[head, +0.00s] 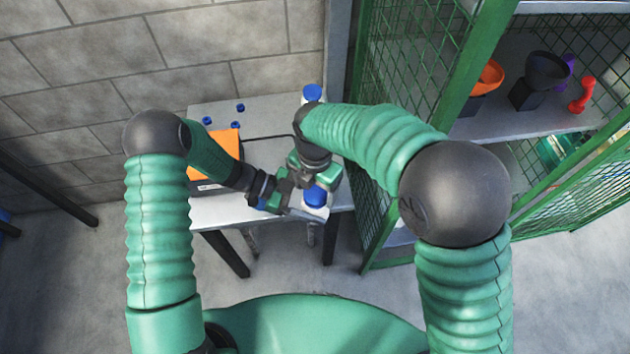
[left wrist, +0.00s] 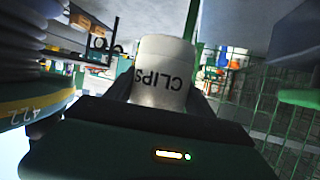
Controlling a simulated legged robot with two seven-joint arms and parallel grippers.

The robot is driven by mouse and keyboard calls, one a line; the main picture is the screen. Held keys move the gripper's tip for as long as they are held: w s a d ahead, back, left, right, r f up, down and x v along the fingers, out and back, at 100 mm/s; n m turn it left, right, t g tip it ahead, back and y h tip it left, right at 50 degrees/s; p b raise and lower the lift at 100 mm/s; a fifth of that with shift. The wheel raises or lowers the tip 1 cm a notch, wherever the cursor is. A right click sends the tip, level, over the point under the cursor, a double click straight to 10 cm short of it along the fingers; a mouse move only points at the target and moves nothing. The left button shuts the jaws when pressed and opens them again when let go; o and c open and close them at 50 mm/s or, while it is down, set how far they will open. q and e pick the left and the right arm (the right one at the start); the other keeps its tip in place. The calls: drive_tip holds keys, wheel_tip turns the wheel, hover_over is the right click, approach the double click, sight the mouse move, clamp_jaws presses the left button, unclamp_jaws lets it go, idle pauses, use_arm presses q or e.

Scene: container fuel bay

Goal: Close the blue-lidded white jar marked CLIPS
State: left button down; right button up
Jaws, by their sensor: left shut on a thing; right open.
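The white jar with CLIPS lettering (left wrist: 160,85) shows in the left wrist view, between the fingers of my left gripper. In the head view its blue lid (head: 315,196) shows at the table's front edge, with a little white body (head: 318,212) below it. My left gripper (head: 284,200) is shut on the jar from the left. My right gripper (head: 314,178) is open, just behind and above the blue lid. The right gripper partly covers the lid, and I cannot tell whether the lid is seated. The lid is not clear in the left wrist view.
Another blue-lidded container (head: 312,93) stands at the back of the grey table (head: 215,212). An orange case (head: 228,147) and several small blue pieces (head: 240,107) lie on the left. A green mesh cage (head: 405,60) with a shelf (head: 555,118) of bowls stands close on the right.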

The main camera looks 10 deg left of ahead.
drive_tip(key=shift+c, duration=0.3)
drive_tip(key=c, duration=1.4)
drive_tip(key=o, duration=1.5)
wheel_tip(320, 180, up, 4)
drive_tip(key=shift+r, duration=0.25)
drive_tip(key=o, duration=0.6)
wheel_tip(320, 180, up, 12)
drive_tip(key=shift+a+f, duration=0.1)
